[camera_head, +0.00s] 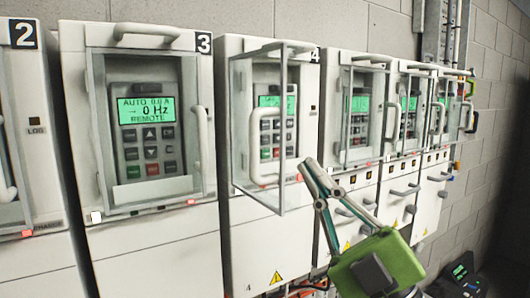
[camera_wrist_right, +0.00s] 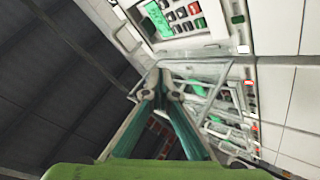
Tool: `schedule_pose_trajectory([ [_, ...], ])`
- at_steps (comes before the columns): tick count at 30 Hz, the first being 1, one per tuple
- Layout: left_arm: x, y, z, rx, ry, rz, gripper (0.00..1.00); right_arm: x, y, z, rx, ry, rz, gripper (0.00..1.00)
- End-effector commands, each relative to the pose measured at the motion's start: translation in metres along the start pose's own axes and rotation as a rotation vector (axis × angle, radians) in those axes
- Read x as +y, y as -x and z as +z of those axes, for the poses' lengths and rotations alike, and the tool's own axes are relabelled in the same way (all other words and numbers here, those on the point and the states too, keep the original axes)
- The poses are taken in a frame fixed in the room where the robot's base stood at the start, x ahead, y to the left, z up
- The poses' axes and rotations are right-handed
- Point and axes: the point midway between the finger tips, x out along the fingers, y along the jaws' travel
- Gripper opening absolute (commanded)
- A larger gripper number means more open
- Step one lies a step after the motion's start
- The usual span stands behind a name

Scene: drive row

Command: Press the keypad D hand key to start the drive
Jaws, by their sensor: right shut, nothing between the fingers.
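Several drive cabinets stand in a row, each with a keypad; I can read no letter D on any. Cabinet 3's keypad (camera_head: 147,128) has a green screen reading "AUTO 0.0 A, 0 Hz, REMOTE" behind a clear door. On cabinet 4 (camera_head: 224,90) the clear door (camera_head: 240,100) stands swung out, partly covering the keypad (camera_head: 287,131). My right gripper (camera_head: 309,166) is shut and empty, its tips near the door's lower right edge; touching cannot be judged. In the right wrist view, its fingers (camera_wrist_right: 163,80) sit below a keypad (camera_wrist_right: 183,14). My left gripper is out of view.
Cabinet 2 (camera_head: 30,150) is at the left edge; further cabinets (camera_head: 355,110) with clear doors and handles recede to the right. A dark device with a green screen (camera_head: 461,272) lies low at the bottom right. A block wall (camera_head: 340,20) stands behind.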

Motion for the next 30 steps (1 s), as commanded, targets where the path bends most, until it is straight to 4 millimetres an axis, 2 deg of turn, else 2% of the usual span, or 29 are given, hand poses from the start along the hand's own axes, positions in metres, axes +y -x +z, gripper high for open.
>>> schedule_pose_trajectory([
  [11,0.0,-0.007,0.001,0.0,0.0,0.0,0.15,-0.006,-0.005,0.006,0.001,-0.002,0.001,0.0],
  [23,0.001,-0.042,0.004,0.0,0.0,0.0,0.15,-0.034,-0.042,0.033,0.002,-0.004,0.002,0.0],
  [24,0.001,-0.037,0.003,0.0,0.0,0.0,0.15,-0.034,-0.047,0.035,-0.001,-0.002,0.002,0.0],
  [30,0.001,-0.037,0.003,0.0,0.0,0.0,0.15,-0.042,-0.059,0.043,0.0,0.0,0.001,0.0],
])
